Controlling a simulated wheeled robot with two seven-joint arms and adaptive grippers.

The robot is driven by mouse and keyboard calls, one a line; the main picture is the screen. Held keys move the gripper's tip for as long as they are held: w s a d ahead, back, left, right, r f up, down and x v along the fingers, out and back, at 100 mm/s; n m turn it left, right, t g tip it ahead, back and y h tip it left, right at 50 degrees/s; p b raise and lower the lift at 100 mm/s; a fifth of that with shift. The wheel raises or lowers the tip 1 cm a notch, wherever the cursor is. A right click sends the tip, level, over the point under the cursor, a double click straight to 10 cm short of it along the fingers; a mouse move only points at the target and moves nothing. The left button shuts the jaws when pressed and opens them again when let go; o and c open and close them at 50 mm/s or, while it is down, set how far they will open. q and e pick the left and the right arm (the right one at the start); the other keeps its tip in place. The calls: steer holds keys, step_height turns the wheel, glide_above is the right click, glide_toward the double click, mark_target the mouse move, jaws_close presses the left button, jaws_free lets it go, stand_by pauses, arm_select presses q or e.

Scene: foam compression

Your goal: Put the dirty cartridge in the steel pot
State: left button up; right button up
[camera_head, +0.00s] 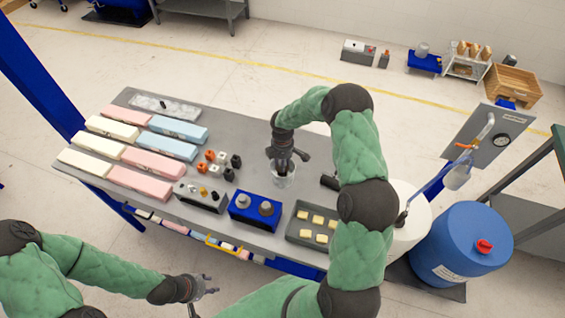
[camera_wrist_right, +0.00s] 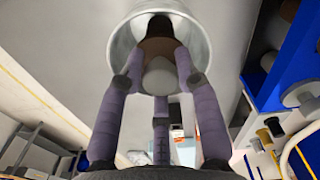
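My right gripper (camera_head: 283,166) points down over the steel pot (camera_head: 283,180), which stands near the middle of the table. In the right wrist view its fingers (camera_wrist_right: 158,62) close around a cartridge (camera_wrist_right: 160,76) with a whitish near end and a brown, dark far part. I take this to be the dirty cartridge. Its far part is within the outline of the pot's mouth, inside the pot's rim (camera_wrist_right: 116,52); whether it touches the bottom is hidden. My left gripper (camera_head: 207,285) is empty, its fingers apart, in front of the table's near edge.
A blue box with two round knobs (camera_head: 254,210) and a tray of yellowish pieces (camera_head: 311,228) lie in front of the pot. Small orange, white and black pieces (camera_head: 222,162) and long pastel foam blocks (camera_head: 152,162) lie to the left. A blue drum (camera_head: 462,250) stands right of the table.

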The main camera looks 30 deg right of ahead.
steer(key=shift+o, duration=0.7)
steer(key=shift+r, duration=0.1)
steer(key=shift+r, duration=0.3)
step_height(320, 180, up, 12)
steer(key=shift+f+b, duration=0.2)
steer(key=shift+b, duration=0.25)
